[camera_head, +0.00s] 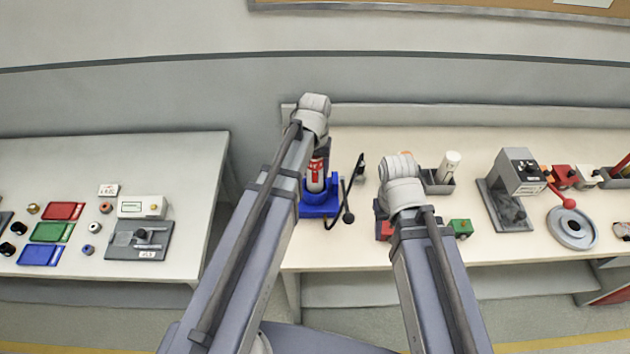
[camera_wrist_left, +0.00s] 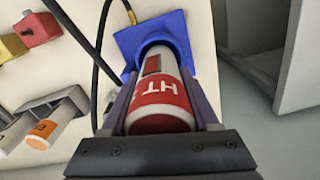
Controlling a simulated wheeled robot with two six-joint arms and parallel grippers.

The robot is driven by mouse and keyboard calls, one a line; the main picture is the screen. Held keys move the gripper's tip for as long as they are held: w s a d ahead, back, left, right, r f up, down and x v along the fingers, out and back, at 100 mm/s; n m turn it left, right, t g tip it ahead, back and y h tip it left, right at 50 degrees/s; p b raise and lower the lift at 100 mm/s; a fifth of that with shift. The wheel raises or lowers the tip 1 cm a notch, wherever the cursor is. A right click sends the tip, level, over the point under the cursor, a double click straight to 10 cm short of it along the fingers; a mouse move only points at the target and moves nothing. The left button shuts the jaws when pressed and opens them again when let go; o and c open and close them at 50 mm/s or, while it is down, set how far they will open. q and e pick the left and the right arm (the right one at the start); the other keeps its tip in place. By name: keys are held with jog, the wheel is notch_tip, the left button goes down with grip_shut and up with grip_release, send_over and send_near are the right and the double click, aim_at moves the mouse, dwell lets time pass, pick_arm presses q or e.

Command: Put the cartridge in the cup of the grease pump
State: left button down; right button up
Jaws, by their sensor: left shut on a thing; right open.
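The cartridge (camera_head: 316,176), white with a red band and red end, stands at the blue grease pump (camera_head: 320,206) in the head view. In the left wrist view the cartridge (camera_wrist_left: 160,100) lies between the fingers of my left gripper (camera_wrist_left: 160,84), which is shut on it. Its far end meets the blue pump (camera_wrist_left: 150,38); I cannot tell how deep it sits in the cup, as the cartridge hides the rim. My right gripper (camera_head: 398,208) is open over the table right of the pump, its fingers mostly hidden by its own wrist.
The pump's black lever (camera_head: 348,216) and hose stand just right of it. A grey holder (camera_head: 438,184) with a white cylinder (camera_head: 450,164) is behind my right wrist. Red and green blocks (camera_head: 460,228) lie around that wrist. A grey machine (camera_head: 516,172) stands further right. A second table (camera_head: 180,165) is left.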

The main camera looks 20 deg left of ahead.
aim_at(315, 178)
pick_arm(q)
jog(key=shift+f+b, duration=1.75)
jog(key=shift+f, duration=0.2)
jog(key=shift+c, duration=0.7)
grip_release()
jog(key=shift+r, duration=0.1)
notch_tip(315, 178, up, 12)
jog(key=p, duration=1.2)
jog(key=shift+r, duration=0.15)
jog(key=s+d+m+y, duration=0.1)
jog(key=s+d+m, duration=0.3)
jog(key=s+d, duration=0.6)
jog(key=s, duration=0.4)
jog(key=shift+s+d, duration=0.25)
